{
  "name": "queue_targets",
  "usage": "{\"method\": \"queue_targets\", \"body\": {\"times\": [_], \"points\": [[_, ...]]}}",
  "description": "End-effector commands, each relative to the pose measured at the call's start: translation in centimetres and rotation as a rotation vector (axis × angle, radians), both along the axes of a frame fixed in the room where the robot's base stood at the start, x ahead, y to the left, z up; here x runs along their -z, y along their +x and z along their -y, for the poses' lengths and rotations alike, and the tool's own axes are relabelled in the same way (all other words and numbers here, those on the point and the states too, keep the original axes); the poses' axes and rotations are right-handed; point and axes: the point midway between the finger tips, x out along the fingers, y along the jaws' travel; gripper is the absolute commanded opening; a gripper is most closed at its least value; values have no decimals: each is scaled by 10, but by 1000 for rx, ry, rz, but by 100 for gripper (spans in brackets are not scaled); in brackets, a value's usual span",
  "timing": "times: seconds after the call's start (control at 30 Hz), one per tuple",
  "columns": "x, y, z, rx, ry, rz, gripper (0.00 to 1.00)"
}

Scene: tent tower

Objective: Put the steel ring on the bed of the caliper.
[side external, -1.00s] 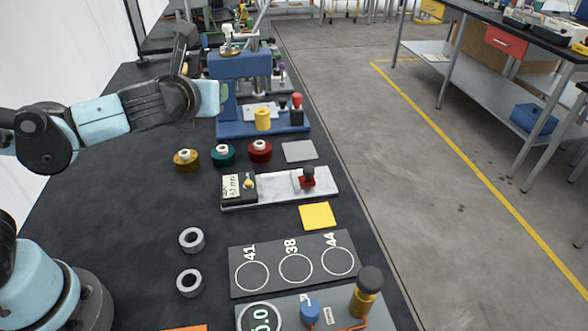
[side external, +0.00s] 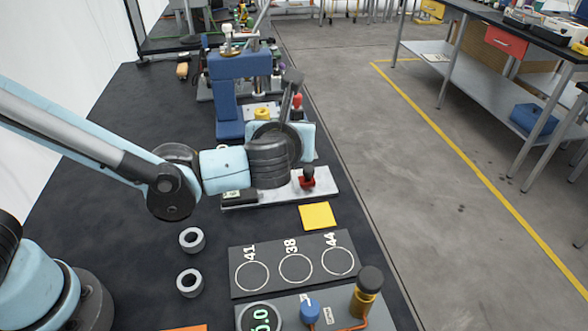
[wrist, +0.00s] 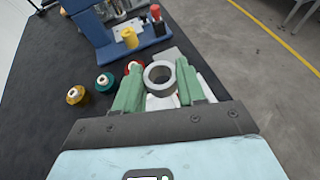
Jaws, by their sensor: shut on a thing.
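A steel ring (wrist: 151,67) is held between the two green fingers of my gripper (wrist: 160,74) in the wrist view. My fingers and the held ring are hidden there. In the wrist view, pale parts of the caliper (wrist: 207,88) show behind and below the fingers; the ring's height above the bed cannot be told.
Two more steel rings (side external: 191,240) (side external: 190,283) lie at left front. A board with marked circles (side external: 292,292) and a yellow square (side external: 317,216) lie in front. A blue press (side external: 229,100) stands behind. Yellow (wrist: 76,95), green (wrist: 105,82) and red spools stand left of my fingers.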

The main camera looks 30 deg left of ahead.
Motion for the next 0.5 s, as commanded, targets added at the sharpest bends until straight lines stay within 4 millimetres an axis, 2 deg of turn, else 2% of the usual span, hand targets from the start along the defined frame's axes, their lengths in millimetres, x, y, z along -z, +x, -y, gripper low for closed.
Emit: {"method": "queue_targets", "body": {"times": [0.03,0.2,0.33,0.5], "points": [[8,1,14,5,1,2,7],[33,-2,47,5,1,6,7],[47,-6,63,3,2,9,7],[56,-9,73,3,2,13,7]]}}
